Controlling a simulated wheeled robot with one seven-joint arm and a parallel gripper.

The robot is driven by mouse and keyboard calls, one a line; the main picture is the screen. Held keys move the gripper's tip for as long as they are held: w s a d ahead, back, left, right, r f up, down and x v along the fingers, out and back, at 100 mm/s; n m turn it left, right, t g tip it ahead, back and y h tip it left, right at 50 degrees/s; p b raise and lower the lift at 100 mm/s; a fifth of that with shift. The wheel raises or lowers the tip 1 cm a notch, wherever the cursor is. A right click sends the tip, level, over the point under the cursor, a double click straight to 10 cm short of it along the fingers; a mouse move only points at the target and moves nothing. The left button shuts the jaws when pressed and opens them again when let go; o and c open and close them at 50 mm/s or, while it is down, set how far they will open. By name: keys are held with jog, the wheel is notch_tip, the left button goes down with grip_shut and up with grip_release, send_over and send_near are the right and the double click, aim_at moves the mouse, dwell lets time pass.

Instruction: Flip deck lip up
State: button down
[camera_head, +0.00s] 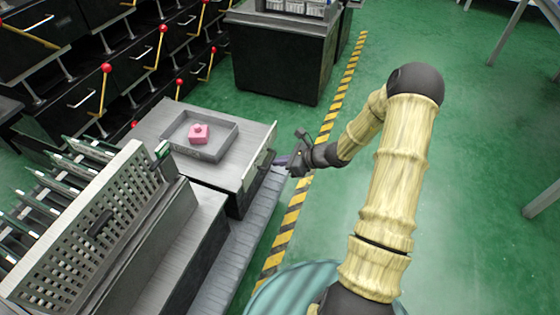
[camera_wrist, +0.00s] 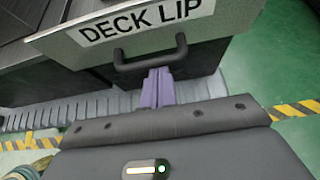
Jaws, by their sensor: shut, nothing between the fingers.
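The deck lip (camera_head: 260,158) is a pale panel along the right edge of a grey-topped cabinet, and it appears to hang down there. In the wrist view the lip's face (camera_wrist: 235,22) carries the label "DECK LIP". A black bar handle (camera_wrist: 125,66) is fixed below the label. My gripper (camera_head: 281,160) is just right of the lip, low beside the cabinet. In the wrist view its purple fingers (camera_wrist: 157,72) are shut together and empty. Their tips are right at the handle's lower bar; I cannot tell whether they touch it.
A grey tray (camera_head: 222,150) with a pink block (camera_head: 198,134) sits on the cabinet top (camera_head: 160,120). A perforated panel (camera_head: 95,235) stands at front left. Black cabinets with red-knobbed levers (camera_head: 104,85) fill the back left. Green floor (camera_head: 480,180) to the right is open.

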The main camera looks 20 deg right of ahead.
dwell(0.3)
jog(key=s+d+r+p, duration=0.1)
jog(key=s+d+p, duration=0.2)
jog(key=s+d, duration=0.2)
jog(key=d, duration=0.2)
jog(key=shift+s+d+r, duration=0.2)
jog(key=shift+s+d, duration=0.05)
jog(key=shift+d, duration=0.05)
dwell(0.4)
dwell(0.4)
